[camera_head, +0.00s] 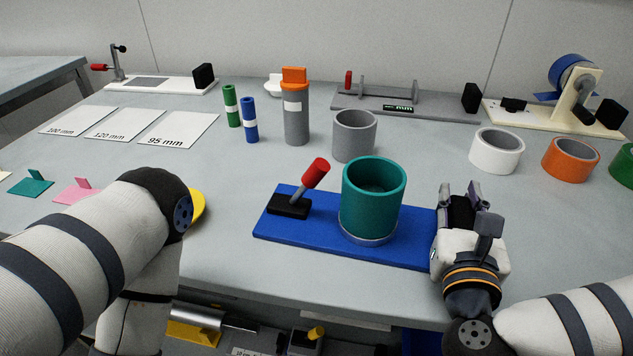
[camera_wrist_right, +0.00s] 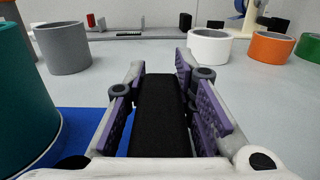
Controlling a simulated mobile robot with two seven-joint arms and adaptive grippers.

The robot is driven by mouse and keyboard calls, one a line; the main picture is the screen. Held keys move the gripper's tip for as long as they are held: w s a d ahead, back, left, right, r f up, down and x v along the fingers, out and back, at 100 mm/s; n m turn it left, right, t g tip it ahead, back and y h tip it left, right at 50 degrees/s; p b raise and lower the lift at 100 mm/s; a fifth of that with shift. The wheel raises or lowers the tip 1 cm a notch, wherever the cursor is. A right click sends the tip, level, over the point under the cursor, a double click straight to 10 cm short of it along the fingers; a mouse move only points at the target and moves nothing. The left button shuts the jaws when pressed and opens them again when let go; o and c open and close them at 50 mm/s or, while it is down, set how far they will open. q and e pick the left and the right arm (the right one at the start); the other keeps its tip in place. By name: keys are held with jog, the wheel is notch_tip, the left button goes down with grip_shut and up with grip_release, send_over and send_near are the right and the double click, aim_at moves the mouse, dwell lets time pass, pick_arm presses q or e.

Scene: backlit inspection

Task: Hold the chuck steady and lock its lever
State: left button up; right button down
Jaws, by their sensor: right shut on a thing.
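The chuck is a blue base plate (camera_head: 300,238) carrying a pale grey ring (camera_head: 368,238). A teal hollow cylinder (camera_head: 372,205) stands upright in the ring and shows at the left edge of the right wrist view (camera_wrist_right: 22,100). The lever (camera_head: 316,172) has a red grip and rises from a black block (camera_head: 289,206) on the plate's left, tilted up to the right. My right gripper (camera_head: 463,205) is shut on a black block (camera_wrist_right: 160,115) at the plate's right end, between its purple pads. My left arm shows, but its gripper is out of view.
A grey tube (camera_head: 354,134) and an orange-capped grey cylinder (camera_head: 296,112) stand behind the chuck. White (camera_head: 497,152) and orange (camera_head: 570,160) rings stand at right. Small teal (camera_head: 31,185) and pink (camera_head: 75,193) stands are at left. A yellow thing (camera_head: 198,206) is partly hidden by my left arm.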

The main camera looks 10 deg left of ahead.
aim_at(308, 185)
dwell(0.9)
